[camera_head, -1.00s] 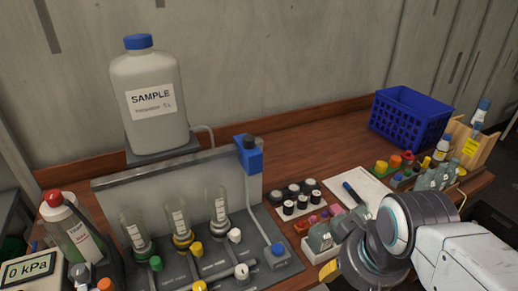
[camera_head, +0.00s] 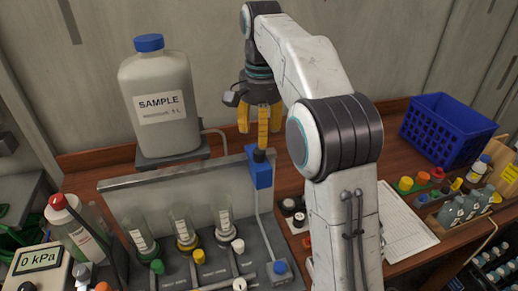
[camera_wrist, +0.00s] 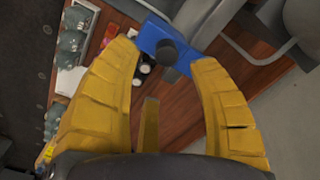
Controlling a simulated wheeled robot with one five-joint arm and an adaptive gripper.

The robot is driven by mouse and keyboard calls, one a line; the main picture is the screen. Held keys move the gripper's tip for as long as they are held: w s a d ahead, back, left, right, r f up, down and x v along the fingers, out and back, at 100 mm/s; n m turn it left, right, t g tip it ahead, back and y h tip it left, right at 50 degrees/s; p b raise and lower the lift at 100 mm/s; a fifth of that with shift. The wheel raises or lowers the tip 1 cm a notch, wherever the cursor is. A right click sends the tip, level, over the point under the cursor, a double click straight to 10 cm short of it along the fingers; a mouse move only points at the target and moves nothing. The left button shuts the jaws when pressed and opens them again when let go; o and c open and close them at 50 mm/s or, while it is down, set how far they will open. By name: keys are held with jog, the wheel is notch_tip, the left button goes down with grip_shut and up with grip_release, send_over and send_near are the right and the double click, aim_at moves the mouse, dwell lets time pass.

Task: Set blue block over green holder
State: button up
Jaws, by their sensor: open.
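The blue block (camera_head: 260,172) with a black knob on top sits at the upper end of a thin grey tube, beside the right end of the grey panel. My gripper (camera_head: 258,126) has yellow fingers, points down and is open and empty just above the blue block. In the wrist view, the blue block (camera_wrist: 151,34) and its black knob lie between and beyond the open fingertips (camera_wrist: 165,54). A flask with a green valve (camera_head: 157,266) stands at the left of the rack.
The white SAMPLE jug (camera_head: 158,100) stands left of my gripper behind the grey panel (camera_head: 128,188). Flasks with yellow and white valves stand in the rack. A blue basket (camera_head: 440,130), a paper sheet (camera_head: 405,230) and bottles are to the right. My arm hides part of the bench.

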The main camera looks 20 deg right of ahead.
aim_at(259, 151)
jog(key=shift+w+f, duration=0.1)
jog(key=shift+w, duration=0.4)
jog(key=shift+w+f+m, duration=0.1)
jog(key=shift+f+m, duration=0.2)
jog(key=shift+f+b, duration=1.05)
jog(key=shift+f, duration=2.2)
grip_shut()
